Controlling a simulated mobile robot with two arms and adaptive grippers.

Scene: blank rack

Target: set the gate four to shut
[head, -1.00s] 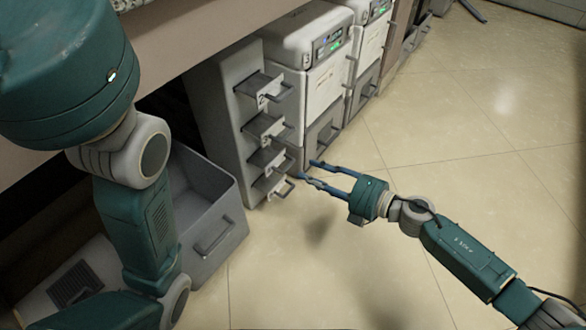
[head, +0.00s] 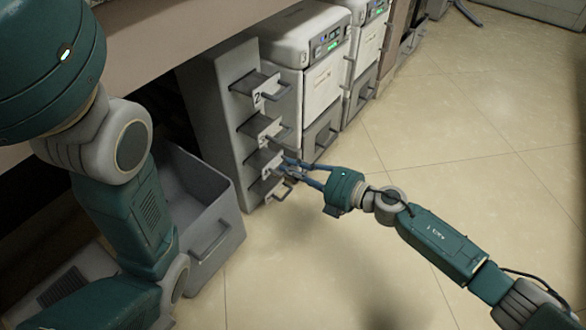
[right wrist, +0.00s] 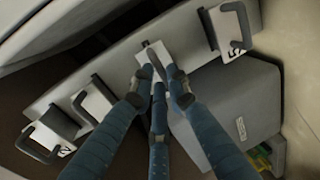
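A tall pale grey rack (head: 215,135) holds a column of sliding gates with dark handles. The top gate (head: 258,85) reads 2. The third one down, gate four (head: 264,163), stands out from the rack face; its label is too small to read in the head view. In the right wrist view its pale plate (right wrist: 152,52) lies between the gates marked 2 and 5 (right wrist: 234,46). My right gripper (head: 281,166) is at this gate's handle, blue fingertips on either side of it, apart (right wrist: 162,78). The handle is partly hidden. My left gripper is out of view.
A grey open bin (head: 205,215) with a handle stands left of the rack. White-and-grey cabinets (head: 320,75) stand behind it to the right. A countertop (head: 180,35) overhangs at the upper left. The tiled floor (head: 450,130) at the right is clear.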

